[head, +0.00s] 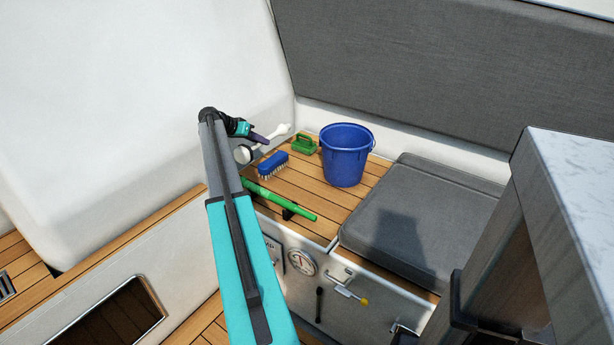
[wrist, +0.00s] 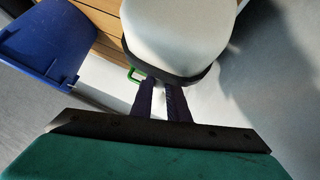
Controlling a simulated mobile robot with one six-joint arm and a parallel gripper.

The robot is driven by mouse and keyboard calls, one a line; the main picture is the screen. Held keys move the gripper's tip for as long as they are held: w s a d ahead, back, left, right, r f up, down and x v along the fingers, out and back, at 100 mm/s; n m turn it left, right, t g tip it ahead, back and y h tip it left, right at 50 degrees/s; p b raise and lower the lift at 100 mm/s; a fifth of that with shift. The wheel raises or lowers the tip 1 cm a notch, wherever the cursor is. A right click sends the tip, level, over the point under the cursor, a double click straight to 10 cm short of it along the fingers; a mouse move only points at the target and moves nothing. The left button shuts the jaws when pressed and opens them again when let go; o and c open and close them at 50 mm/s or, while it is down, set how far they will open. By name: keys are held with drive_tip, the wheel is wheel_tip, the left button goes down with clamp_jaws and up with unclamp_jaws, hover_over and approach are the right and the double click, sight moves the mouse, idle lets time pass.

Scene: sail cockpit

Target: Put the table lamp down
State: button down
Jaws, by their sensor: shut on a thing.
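My gripper (head: 265,139) is at the left end of the slatted wooden bench top, shut on the white table lamp (head: 281,132). In the head view the lamp is small, tilted and partly hidden by the gripper. I cannot tell whether it touches the wood. In the wrist view the gripper's dark fingers (wrist: 163,92) meet the lamp (wrist: 180,32), a rounded white body with a dark rim that fills the top middle. The bench top (head: 320,206) shows bare slats around the other things.
A blue brush (head: 273,165), a green-handled item (head: 303,145) and a blue bucket (head: 346,155) stand on the bench. A long green tube (head: 280,200) lies along its front edge. A grey cushion (head: 420,215) covers the right part. A white wall (head: 130,90) rises at left.

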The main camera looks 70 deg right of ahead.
drive_tip(key=shift+s+a+f+b, duration=0.35)
drive_tip(key=shift+s+a, duration=0.5)
drive_tip(key=shift+s, duration=2.2)
drive_tip(key=shift+s+a+f+b, duration=0.3)
drive_tip(key=shift+s+a, duration=0.55)
drive_tip(key=shift+s, duration=2.2)
drive_tip(key=shift+s+a+f+b, duration=0.35)
drive_tip(key=shift+s+a, duration=0.5)
drive_tip(key=shift+s, duration=2.2)
